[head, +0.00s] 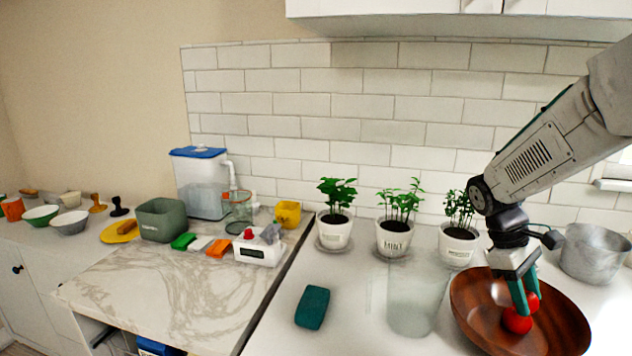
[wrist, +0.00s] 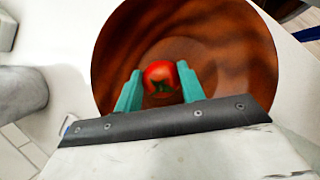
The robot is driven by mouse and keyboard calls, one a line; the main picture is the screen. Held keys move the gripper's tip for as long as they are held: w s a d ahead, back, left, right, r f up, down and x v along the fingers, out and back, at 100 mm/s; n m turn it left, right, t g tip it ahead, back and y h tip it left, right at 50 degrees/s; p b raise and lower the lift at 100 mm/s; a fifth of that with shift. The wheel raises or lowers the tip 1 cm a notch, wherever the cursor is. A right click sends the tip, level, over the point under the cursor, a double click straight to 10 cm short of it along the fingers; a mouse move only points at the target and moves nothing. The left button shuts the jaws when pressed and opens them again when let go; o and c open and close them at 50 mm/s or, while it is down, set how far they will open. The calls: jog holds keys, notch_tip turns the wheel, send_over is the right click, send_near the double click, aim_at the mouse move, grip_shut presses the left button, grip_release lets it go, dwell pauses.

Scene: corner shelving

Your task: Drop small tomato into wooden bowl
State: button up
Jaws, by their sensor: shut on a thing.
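The small tomato (head: 516,321) is red and sits between the teal fingers of my gripper (head: 525,300). The wooden bowl (head: 475,300) is wide and dark brown, on the counter at the lower right. In the wrist view the bowl (wrist: 240,50) lies behind the tomato and surrounds it. The tomato is within the bowl's outline; its exact height above the bottom is hard to tell.
A clear glass container (head: 415,300) stands just left of the bowl. A metal pot (head: 592,253) stands behind it at the right. Potted herbs (head: 393,238) line the wall. A teal sponge-like block (head: 312,307) lies on open counter to the left.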

jog(key=o, duration=1.1)
jog(key=shift+c, duration=0.2)
jog(key=v, duration=0.7)
jog(key=shift+r, duration=0.35)
jog(key=shift+w+a, duration=0.1)
jog(key=shift+a, duration=0.05)
jog(key=s+a+m+t+y, duration=0.1)
jog(key=s+a+m+t, duration=0.1)
jog(key=s+a, duration=0.2)
jog(key=s+a+r+m+t+y, duration=0.1)
jog(key=s+a+m+t, duration=0.1)
jog(key=s, duration=0.9)
jog(key=s+a+m+t+y, duration=0.1)
jog(key=s+a+m, duration=0.1)
jog(key=s+a, duration=0.3)
jog(key=s, duration=0.2)
jog(key=shift+s+a+r+t+y, duration=0.3)
jog(key=shift+s+r+t+y, duration=0.05)
jog(key=shift+t+y, duration=0.05)
